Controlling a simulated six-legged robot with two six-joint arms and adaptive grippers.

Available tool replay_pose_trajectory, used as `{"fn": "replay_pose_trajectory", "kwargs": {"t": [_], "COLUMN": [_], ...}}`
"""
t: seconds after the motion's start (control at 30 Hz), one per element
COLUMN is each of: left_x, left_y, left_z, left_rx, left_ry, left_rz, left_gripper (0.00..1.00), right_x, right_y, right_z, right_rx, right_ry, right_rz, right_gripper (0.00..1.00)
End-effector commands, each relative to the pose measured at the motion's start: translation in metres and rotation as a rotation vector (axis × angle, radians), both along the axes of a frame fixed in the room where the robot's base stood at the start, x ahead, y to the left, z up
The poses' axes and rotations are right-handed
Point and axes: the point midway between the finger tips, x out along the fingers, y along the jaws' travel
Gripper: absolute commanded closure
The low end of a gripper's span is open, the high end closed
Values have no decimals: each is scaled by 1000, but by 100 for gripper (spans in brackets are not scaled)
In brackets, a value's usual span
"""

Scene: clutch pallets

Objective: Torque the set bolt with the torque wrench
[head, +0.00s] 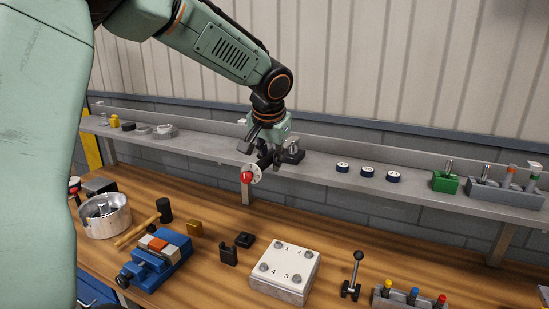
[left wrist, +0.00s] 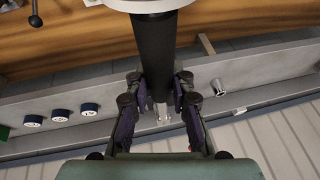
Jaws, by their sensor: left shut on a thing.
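My left gripper (head: 266,158) is shut on a tool with a black cylindrical grip, a pale disc and a red end (head: 247,177); it looks like the torque wrench. It is held up in front of the wall shelf. In the left wrist view the fingers (left wrist: 158,95) close on both sides of the black grip (left wrist: 156,52), with the pale disc beyond. A pale block (head: 278,286) on the bench has bolts at its corners, numbered 1 to 4, such as a bolt (head: 307,254) by number 2. I cannot tell which is the set bolt. My right gripper is out of view.
The grey shelf (head: 225,152) runs behind the bench, with dark-rimmed discs (head: 367,171) and a green holder (head: 445,182). A blue vise (head: 155,262), a mallet (head: 137,232), a metal bowl (head: 104,222) and an upright lever (head: 354,275) stand around the block.

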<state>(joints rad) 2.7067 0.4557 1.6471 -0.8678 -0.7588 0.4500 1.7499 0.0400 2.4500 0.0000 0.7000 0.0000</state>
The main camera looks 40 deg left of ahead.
Motion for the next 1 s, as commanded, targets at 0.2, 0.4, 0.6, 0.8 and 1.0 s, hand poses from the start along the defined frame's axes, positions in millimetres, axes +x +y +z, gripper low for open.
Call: {"fn": "replay_pose_trajectory", "kwargs": {"t": [0.2, 0.4, 0.6, 0.8, 1.0], "left_x": [0, 0, 0, -1, -1], "left_y": [7, 7, 9, 17, 16], "left_z": [3, 3, 3, 4, 3], "left_rx": [6, 8, 7, 6, 8], "left_ry": [-6, -6, -6, -6, -7], "left_rz": [-42, -46, -55, -106, -108], "left_gripper": [100, 100, 100, 100, 100], "right_x": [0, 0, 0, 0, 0], "right_y": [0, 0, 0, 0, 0], "right_z": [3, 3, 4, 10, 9], "right_rx": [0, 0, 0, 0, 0], "right_ry": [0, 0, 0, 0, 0], "right_rz": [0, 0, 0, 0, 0], "right_gripper": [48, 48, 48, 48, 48]}}
